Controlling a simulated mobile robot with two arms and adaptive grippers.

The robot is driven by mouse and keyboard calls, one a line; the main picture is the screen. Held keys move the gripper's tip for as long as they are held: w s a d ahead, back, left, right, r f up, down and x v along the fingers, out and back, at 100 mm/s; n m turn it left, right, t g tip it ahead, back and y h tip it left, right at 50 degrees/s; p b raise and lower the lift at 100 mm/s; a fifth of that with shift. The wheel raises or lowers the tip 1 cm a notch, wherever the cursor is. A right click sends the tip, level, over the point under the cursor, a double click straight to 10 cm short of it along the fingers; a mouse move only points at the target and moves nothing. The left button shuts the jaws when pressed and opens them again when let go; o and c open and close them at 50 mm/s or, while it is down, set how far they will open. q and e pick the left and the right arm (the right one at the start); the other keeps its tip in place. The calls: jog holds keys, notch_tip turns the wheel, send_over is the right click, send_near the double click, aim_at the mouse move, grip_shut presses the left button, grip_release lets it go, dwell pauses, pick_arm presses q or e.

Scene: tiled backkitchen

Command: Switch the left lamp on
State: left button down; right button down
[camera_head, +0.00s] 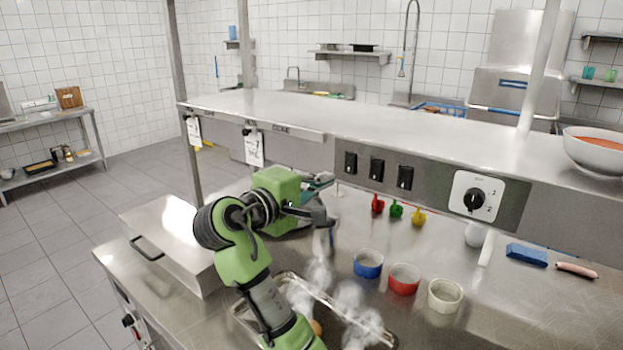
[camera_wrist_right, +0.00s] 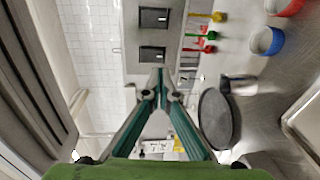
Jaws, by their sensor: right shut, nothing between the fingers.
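Three black switches sit in a row on the steel panel under the upper shelf: left (camera_head: 351,163), middle (camera_head: 377,170) and right (camera_head: 405,178). My right gripper (camera_head: 322,200) is to the left of and slightly below the left switch. In the wrist view its green fingers (camera_wrist_right: 160,88) converge to shut, empty tips. Two switches show beyond the tips, an upper one (camera_wrist_right: 153,17) and a lower one (camera_wrist_right: 152,54); a third may be hidden behind the fingers. Contact with the panel cannot be made out. No lamp can be clearly recognised. My left gripper is out of view.
A white dial (camera_head: 474,200) is right of the switches. Red, green (camera_head: 396,209) and yellow scoops hang below them. Blue (camera_head: 368,264), red (camera_head: 404,279) and white bowls stand on the counter. A steaming tray (camera_head: 290,277) is under my arm. A large bowl (camera_head: 598,150) stands on the shelf.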

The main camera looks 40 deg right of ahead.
aim_at(348, 170)
jog(key=p+x, duration=0.2)
jog(key=x, duration=0.5)
jog(key=shift+d, duration=0.15)
jog(key=shift+f, duration=0.1)
